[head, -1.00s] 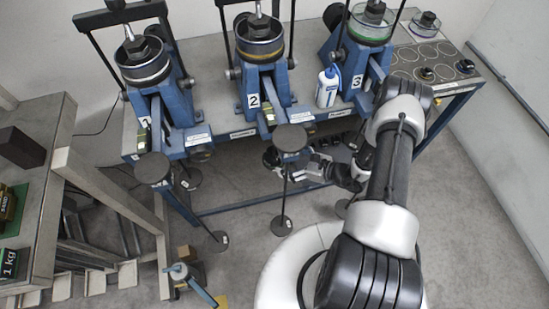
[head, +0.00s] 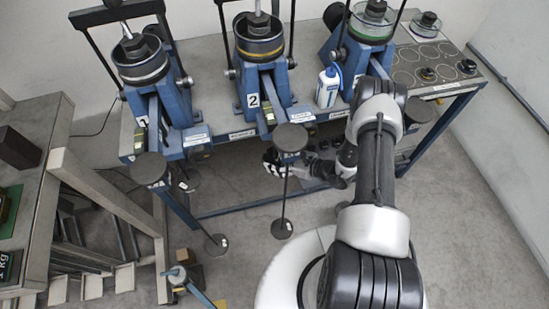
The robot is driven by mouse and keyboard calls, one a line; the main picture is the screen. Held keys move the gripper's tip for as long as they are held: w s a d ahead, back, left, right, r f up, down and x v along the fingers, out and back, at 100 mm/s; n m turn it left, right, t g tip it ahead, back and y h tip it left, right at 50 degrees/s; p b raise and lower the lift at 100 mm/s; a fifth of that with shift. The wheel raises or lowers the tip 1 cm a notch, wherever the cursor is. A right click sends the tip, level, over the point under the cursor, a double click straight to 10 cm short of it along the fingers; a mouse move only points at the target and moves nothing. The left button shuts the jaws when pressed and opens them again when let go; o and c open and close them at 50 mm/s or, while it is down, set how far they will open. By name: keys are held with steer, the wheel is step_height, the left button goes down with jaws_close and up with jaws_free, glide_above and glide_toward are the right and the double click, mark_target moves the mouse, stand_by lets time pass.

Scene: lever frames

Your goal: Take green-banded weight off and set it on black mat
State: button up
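I cannot pick out a green-banded weight on any hanger. A green band shows only on the cell of frame 3 (head: 372,20). Frame 2's round dark hanger top (head: 290,138) has a rod running down to a dark disc with a white label (head: 282,228). My gripper (head: 270,163) is below the bench edge, just under and left of that hanger top, with the wrist to the right of the rod. The fingers are small and partly hidden, so I cannot tell whether they are open or hold anything. No black mat can be made out for certain.
Frame 1 (head: 145,60) has its hanger top (head: 148,168) at left, with another disc (head: 215,244) near the floor. A white bottle (head: 327,88) stands on the bench. A side table (head: 45,190) at left carries a green surface and a dark block (head: 18,148).

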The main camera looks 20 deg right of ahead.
mark_target(278, 158)
steer(key=c, duration=1.2)
steer(key=shift+c, duration=0.2)
steer(key=shift+w+r, duration=0.1)
steer(key=shift+r, duration=0.05)
steer(key=shift+r+p, duration=0.85)
steer(key=shift+r, duration=0.9)
steer(key=s+d+p, duration=0.2)
steer(key=s+d, duration=1)
steer(key=s, duration=0.1)
steer(key=shift+d, duration=0.4)
